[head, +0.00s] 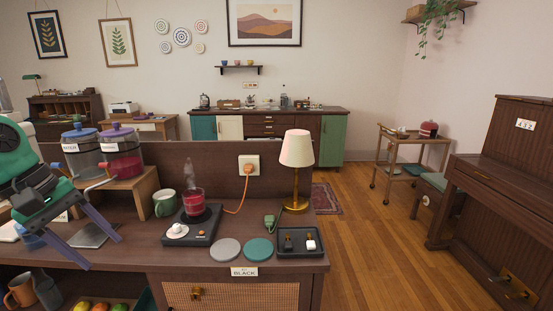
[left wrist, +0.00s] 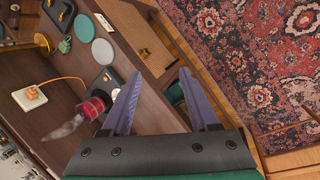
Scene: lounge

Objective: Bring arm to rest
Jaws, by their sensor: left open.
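My left arm comes in from the left in the head view. Its gripper (head: 90,237) has purple fingers spread apart, open and empty, at the front left of the wooden counter (head: 140,262). In the left wrist view the open fingers of the left gripper (left wrist: 158,98) have nothing between them; the counter and a rug lie beyond. My right gripper is in neither view.
A green mug (head: 164,203), two lidded dispensers, coasters, a black tray (head: 290,252) and a lamp (head: 297,150) share the counter. Open wooden floor lies right.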

